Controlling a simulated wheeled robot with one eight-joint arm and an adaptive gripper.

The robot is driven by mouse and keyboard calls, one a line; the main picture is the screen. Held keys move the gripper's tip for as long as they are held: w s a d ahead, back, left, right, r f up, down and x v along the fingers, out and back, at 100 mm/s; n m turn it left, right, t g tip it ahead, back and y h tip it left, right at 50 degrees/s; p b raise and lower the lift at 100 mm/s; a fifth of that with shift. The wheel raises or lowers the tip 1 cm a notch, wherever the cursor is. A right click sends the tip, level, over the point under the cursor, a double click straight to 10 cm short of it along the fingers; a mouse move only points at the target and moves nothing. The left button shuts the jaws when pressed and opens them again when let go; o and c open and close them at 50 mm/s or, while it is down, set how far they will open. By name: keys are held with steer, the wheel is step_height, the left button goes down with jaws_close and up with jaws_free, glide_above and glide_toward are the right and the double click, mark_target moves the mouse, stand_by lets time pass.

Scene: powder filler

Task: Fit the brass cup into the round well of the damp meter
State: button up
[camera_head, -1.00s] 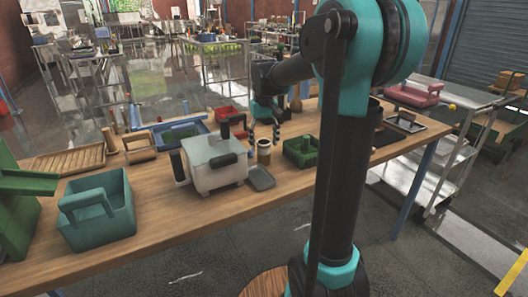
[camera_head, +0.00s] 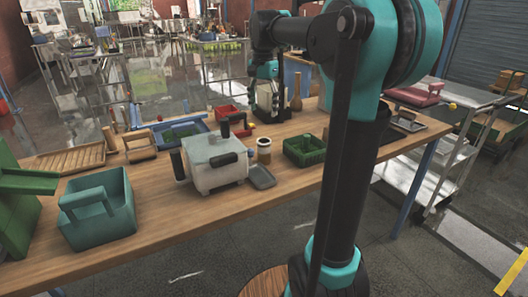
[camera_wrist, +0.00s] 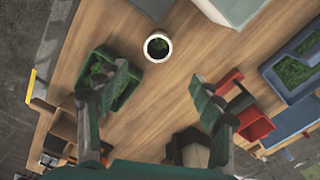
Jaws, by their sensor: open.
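A small cup (camera_head: 264,150), brownish with a pale band, stands upright on the wooden bench. A pale grey box with dark handles (camera_head: 212,165), probably the damp meter, stands just left of the cup. Its corner also shows in the wrist view (camera_wrist: 232,8). I cannot make out a round well. My gripper (camera_head: 270,112) points down behind the cup, above the bench. In the wrist view its fingers (camera_wrist: 157,88) are wide apart and empty, with the cup beyond the fingertips.
A shallow grey dish (camera_head: 262,176) lies in front of the cup. A green crate (camera_head: 304,149) is to its right, a red bin (camera_head: 231,118) behind the box. A blue tray (camera_head: 180,134) and a teal caddy (camera_head: 96,212) stand to the left.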

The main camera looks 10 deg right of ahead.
step_height(320, 180, up, 3)
steer(key=m, duration=0.7)
glide_toward(264, 141)
steer(key=f, duration=0.5)
steer(key=shift+w+a, duration=0.15)
steer(key=shift+w, duration=0.05)
steer(key=shift+s+f, duration=0.15)
steer(key=shift+f, duration=2.75)
steer(key=shift+c, duration=0.5)
steer(key=shift+r, duration=0.1)
steer(key=c, duration=1.3)
